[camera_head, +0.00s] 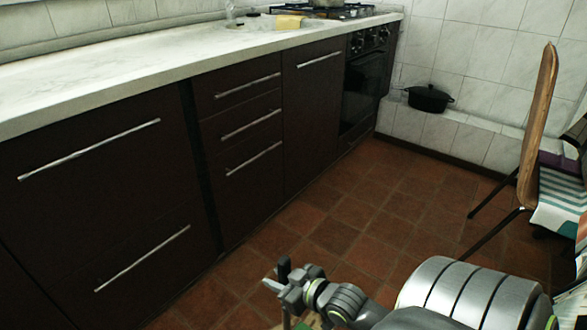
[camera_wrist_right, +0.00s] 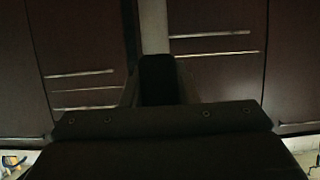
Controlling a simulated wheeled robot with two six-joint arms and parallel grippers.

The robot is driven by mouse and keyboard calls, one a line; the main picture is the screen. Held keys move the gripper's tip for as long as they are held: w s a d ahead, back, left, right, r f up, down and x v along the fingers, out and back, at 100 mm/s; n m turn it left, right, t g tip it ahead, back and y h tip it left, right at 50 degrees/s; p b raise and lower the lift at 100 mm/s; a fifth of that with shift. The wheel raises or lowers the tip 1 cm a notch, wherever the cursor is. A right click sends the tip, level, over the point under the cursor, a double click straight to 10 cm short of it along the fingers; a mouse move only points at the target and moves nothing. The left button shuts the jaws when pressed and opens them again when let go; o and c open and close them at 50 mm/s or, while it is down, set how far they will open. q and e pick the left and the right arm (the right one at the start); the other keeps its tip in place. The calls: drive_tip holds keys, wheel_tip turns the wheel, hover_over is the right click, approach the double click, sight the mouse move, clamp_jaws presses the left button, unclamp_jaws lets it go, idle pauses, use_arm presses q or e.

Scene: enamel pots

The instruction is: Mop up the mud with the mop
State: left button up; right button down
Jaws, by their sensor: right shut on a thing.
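My right gripper (camera_head: 283,286) is low in the head view, in front of the dark cabinets and over the tiled floor. It is shut on a thin upright thing with a black top end (camera_head: 284,266), which looks like the mop's handle. The mop's head is not visible. In the right wrist view, a dark upright piece (camera_wrist_right: 157,80) stands in the middle, too dark to tell whether it is the handle or a finger. No mud shows in either view. My left gripper is not in view.
Dark cabinets (camera_head: 105,195) with bar handles run along the left under a pale marble counter (camera_head: 130,72). A wooden-backed chair (camera_head: 538,125) stands at the right. A black pot (camera_head: 429,98) sits on the tiled ledge at the back. The reddish tiled floor (camera_head: 345,235) between is clear.

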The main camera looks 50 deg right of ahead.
drive_tip(key=w+r+p, duration=0.2)
drive_tip(key=w, duration=0.5)
drive_tip(key=w+a+r+p, duration=0.1)
drive_tip(key=w+r+p, duration=0.1)
drive_tip(key=w, duration=0.6)
drive_tip(key=shift+p, duration=0.55)
drive_tip(key=shift+a, duration=0.1)
drive_tip(key=shift+r, duration=0.1)
